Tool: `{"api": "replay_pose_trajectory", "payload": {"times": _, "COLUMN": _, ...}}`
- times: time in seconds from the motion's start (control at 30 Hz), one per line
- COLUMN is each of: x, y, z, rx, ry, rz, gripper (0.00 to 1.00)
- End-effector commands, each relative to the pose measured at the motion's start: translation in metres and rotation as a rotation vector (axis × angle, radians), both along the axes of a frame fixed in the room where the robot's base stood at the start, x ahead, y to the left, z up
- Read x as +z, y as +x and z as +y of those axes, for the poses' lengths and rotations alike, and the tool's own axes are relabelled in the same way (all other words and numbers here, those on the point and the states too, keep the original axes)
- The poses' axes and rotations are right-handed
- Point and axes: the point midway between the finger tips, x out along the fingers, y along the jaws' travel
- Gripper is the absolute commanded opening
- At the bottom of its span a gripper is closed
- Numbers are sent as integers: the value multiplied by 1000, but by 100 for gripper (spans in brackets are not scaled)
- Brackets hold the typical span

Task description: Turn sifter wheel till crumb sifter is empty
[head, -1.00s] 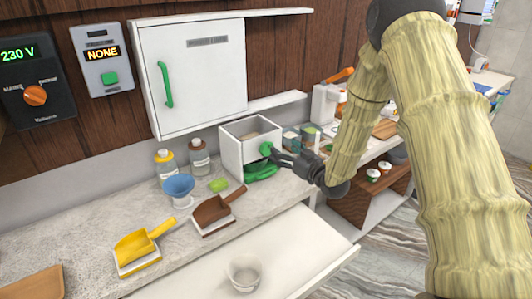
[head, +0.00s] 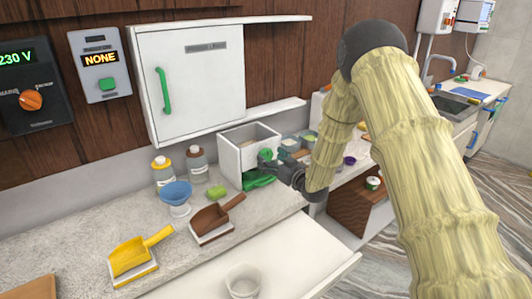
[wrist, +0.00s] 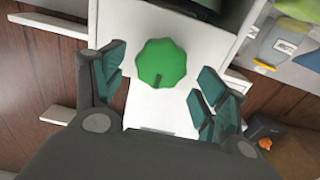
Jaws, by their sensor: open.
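The crumb sifter (head: 231,165) is a white open-topped box on the counter in the head view, with a greyish-tan inside; how much crumb it holds I cannot tell. Its green scalloped wheel (wrist: 162,63) is on the box's face, facing the wrist camera, with a small dark mark low on it. My gripper (wrist: 160,84) is open, with one dark-green padded finger on each side of the wheel and visible gaps to both. In the head view my gripper (head: 272,162) is at the box's right side and largely hides the wheel.
A green object (head: 258,181) lies below the sifter. A blue funnel (head: 176,193), two bottles, a brown scoop (head: 212,217) and a yellow scoop (head: 130,255) stand to the left. A clear cup (head: 243,280) is in front, on a white surface. A white cabinet (head: 200,80) hangs above.

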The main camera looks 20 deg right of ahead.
Motion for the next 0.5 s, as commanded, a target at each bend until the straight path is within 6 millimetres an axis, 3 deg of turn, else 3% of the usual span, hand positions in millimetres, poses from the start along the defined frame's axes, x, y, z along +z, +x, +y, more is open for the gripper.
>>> {"api": "replay_pose_trajectory", "payload": {"times": 0.2, "x": 1, "y": 25, "z": 9, "rx": 0, "ry": -2, "rz": -1, "gripper": 73}}
{"api": "replay_pose_trajectory", "payload": {"times": 0.5, "x": 0, "y": 34, "z": 12, "rx": 0, "ry": 0, "rz": 0, "gripper": 73}}
